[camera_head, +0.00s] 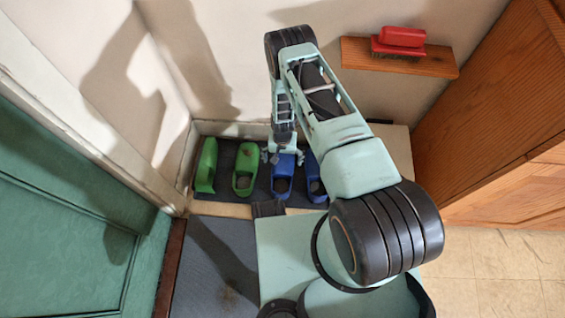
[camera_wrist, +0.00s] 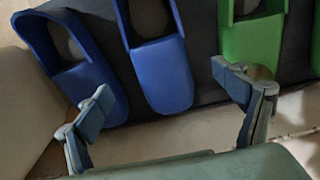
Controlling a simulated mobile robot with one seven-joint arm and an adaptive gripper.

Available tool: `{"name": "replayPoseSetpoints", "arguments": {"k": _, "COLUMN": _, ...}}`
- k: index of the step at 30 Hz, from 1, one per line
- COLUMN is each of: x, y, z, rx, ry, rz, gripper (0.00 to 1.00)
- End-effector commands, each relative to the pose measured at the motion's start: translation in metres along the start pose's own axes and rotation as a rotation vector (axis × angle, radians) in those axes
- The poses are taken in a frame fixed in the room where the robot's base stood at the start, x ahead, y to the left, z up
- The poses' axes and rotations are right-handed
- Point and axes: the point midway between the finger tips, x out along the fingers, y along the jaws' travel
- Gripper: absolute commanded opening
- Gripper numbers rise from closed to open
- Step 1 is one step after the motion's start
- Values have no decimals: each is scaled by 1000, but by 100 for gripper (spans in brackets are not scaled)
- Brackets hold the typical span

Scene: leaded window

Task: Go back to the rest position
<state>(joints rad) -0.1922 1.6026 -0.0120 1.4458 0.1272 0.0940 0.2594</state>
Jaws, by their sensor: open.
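A blue clog (camera_wrist: 160,75) lies ahead, between the fingertips in that view, apart from both. A second blue clog (camera_head: 316,178) is partly hidden by my arm in the head view. My arm is stretched forward over the shoe tray (camera_head: 218,207).
Two green clogs (camera_head: 206,165) (camera_head: 245,170) stand left in the tray. A red brush (camera_head: 402,37) sits on a wooden wall shelf (camera_head: 440,66). A green door (camera_head: 60,200) is at left, a wooden cabinet (camera_head: 500,100) at right. Tiled floor (camera_head: 500,265) is clear.

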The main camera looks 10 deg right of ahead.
Motion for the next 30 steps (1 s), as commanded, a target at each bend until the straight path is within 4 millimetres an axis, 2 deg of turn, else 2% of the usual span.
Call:
{"name": "replayPoseSetpoints", "arguments": {"k": 1, "x": -8, "y": 0, "z": 0, "rx": 0, "ry": 0, "rz": 0, "gripper": 88}}
{"name": "replayPoseSetpoints", "arguments": {"k": 6, "x": -17, "y": 0, "z": 0, "rx": 0, "ry": 0, "rz": 0, "gripper": 88}}
{"name": "replayPoseSetpoints", "arguments": {"k": 24, "x": -18, "y": 0, "z": -1, "rx": -1, "ry": 1, "rz": 1, "gripper": 88}}
{"name": "replayPoseSetpoints", "arguments": {"k": 28, "x": -36, "y": 0, "z": -15, "rx": -12, "ry": 10, "rz": 8, "gripper": 88}}
{"name": "replayPoseSetpoints", "arguments": {"k": 30, "x": -58, "y": -1, "z": -30, "rx": -23, "ry": 18, "rz": 15, "gripper": 88}}
